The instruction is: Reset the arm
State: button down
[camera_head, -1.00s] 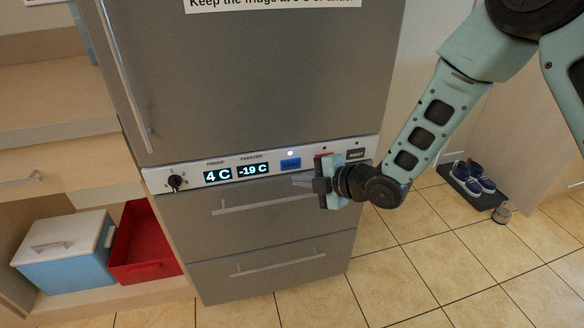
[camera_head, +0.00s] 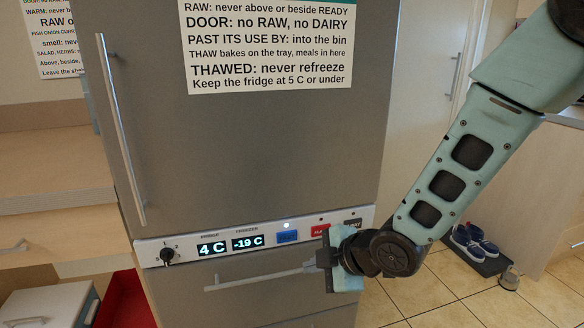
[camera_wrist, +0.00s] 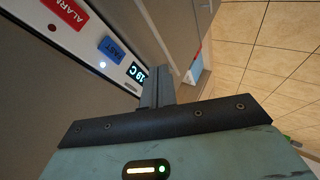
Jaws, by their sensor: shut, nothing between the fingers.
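My gripper (camera_head: 318,264) is shut and empty in the head view, in front of the upper freezer drawer just below the control panel. My arm comes down to it from the upper right. In the wrist view the closed fingers (camera_wrist: 158,88) point up towards the panel, with the blue button (camera_wrist: 110,50) and red alarm button (camera_wrist: 66,12) to their left. The fridge-freezer's panel (camera_head: 185,248) shows 4 C and -19 C. My gripper partly covers the upper drawer's handle (camera_head: 250,278) in the head view; I cannot tell whether they touch.
The fridge door (camera_head: 260,150) is closed, with a printed rule sheet (camera_head: 270,45) on it. Shoes (camera_head: 470,243) stand on a dark mat at the right, with tiled floor between.

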jog(key=s+d+r+m+g+h, duration=0.2)
jog(key=s+d+r+m, duration=0.15)
jog(key=s, duration=0.45)
jog(key=s+d+r+m+g+h, duration=0.25)
jog(key=s+m, duration=0.25)
jog(key=s, duration=0.3)
jog(key=s+d+r+m+g+h, duration=0.2)
jog(key=s+d+m, duration=0.25)
jog(key=s, duration=0.45)
notch_tip(320, 180, up, 18)
jog(key=p, duration=1.8)
jog(key=shift+w+a+f, duration=0.25)
jog(key=shift+w, duration=0.2)
jog(key=shift+t, duration=0.25)
